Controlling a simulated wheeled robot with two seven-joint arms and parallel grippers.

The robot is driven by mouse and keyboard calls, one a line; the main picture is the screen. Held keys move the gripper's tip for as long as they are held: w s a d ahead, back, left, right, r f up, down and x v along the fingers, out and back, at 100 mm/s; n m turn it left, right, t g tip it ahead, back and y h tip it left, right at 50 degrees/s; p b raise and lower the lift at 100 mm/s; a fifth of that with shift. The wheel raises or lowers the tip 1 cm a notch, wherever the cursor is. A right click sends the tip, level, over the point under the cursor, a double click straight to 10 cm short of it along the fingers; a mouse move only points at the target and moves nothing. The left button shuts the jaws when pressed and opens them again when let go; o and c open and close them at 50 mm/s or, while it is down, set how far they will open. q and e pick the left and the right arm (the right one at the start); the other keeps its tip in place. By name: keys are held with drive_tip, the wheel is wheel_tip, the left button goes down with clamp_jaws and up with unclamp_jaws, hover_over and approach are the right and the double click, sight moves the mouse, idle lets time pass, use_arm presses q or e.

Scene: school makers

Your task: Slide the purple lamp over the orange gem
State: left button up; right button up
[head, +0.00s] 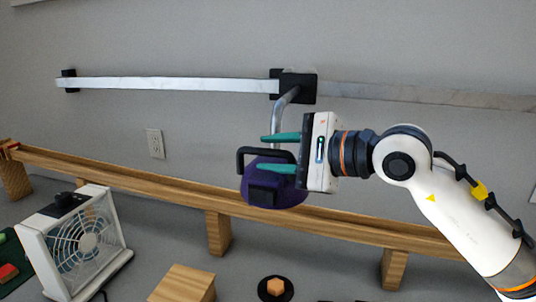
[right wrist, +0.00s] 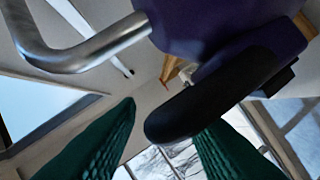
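The purple lamp (head: 285,191) hangs on a bent metal arm (head: 283,108) from a black slider (head: 303,88) on a wall rail. A black handle (head: 262,152) stands out from the lamp. It also shows large in the right wrist view (right wrist: 205,95). My right gripper (head: 272,153) is at the lamp from the right, its green fingers apart, one above and one below the handle's upper bar. Contact with the handle cannot be told. The orange gem (head: 274,286) sits on a black disc at the bottom, below the lamp and slightly left. My left gripper is not in view.
The metal rail (head: 170,84) runs left and right of the slider. A wooden beam (head: 130,178) on blocks runs behind and below the lamp. A white fan (head: 80,243) stands at left, and a wooden block (head: 183,283) is left of the gem.

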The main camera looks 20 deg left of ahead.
drive_tip(key=b+v, duration=0.1)
drive_tip(key=v, duration=0.9)
drive_tip(key=shift+d+b, duration=0.25)
drive_tip(key=shift+b, duration=0.15)
